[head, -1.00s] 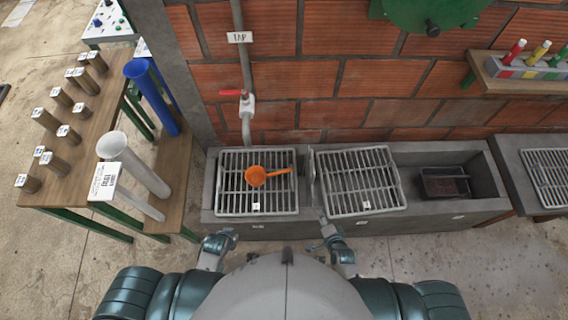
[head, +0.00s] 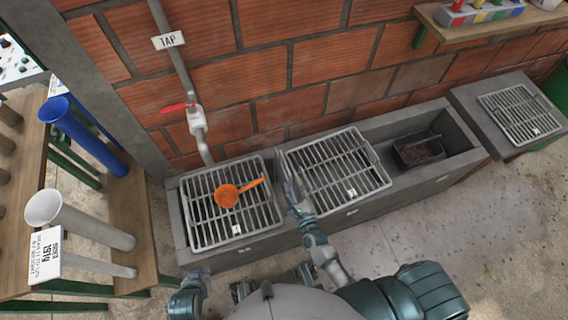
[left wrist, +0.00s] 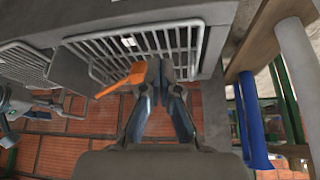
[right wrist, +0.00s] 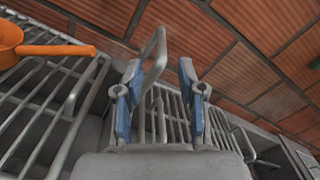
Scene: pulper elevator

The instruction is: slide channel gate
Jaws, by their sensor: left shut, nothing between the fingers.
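The channel gate (head: 288,172) is a thin grey upright plate between the two grates. A grey bent metal handle (right wrist: 155,60), which looks like the gate's, rises in the right wrist view. My right gripper (head: 300,200) is at the gate, partly covering it. In the right wrist view its blue fingers (right wrist: 158,90) are spread apart, with the handle between them; I cannot tell if they touch it. My left gripper (head: 198,280) is low in front of the channel, shut and empty; it also shows in the left wrist view (left wrist: 160,75).
An orange scoop (head: 227,196) lies on the left grate (head: 200,240), below the tap (head: 196,120). The right grate (head: 365,150) covers the middle section. A dark tray (head: 418,152) sits in the channel further right. Tubes, one blue (head: 85,135), stand at left.

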